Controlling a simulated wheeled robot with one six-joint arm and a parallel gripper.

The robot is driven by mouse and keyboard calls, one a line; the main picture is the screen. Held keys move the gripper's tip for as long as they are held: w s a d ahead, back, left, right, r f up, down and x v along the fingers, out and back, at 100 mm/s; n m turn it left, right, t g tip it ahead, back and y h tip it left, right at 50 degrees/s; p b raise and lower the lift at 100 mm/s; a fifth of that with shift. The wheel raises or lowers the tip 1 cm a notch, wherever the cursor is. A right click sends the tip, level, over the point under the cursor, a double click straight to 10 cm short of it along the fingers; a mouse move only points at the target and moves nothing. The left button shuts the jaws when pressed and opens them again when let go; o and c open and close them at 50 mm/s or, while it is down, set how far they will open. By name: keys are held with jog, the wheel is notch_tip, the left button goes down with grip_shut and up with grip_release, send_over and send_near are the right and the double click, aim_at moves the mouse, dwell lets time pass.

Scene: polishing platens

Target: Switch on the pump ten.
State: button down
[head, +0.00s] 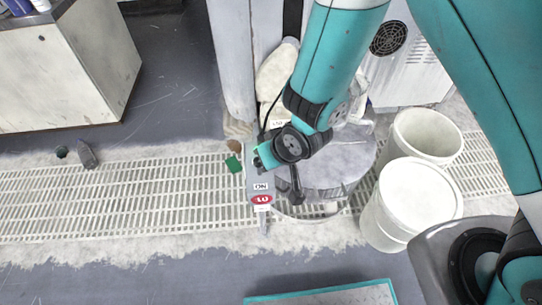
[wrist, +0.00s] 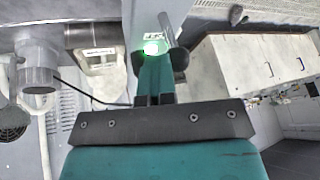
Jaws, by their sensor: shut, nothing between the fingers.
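The grey control post (head: 255,215) for the pump stands beside a round platen (head: 325,175) in the head view. It bears a white plate (head: 261,186) that seems to read ON upside down, and a red oval tag (head: 262,199) that seems to read 10 upside down. My gripper (head: 262,160) is at the post's top end, its fingers partly hidden by my wrist. In the wrist view my gripper (wrist: 155,72) is shut and empty, its tips right at a bright green, glowing button (wrist: 152,48). I cannot tell whether they touch it.
A white lidded bucket (head: 420,195) and an open bucket (head: 428,135) stand right of the platen. A white cabinet (head: 75,75) is at upper left. Drain grating (head: 110,200) crosses the floor. A green object (head: 234,163) lies left of the post.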

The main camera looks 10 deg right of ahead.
jog(key=shift+s+f, duration=0.35)
jog(key=shift+s, duration=0.5)
jog(key=shift+r, duration=0.15)
jog(key=shift+w+a+r+p, duration=0.1)
jog(key=shift+r+p, duration=0.4)
jog(key=shift+r, duration=0.25)
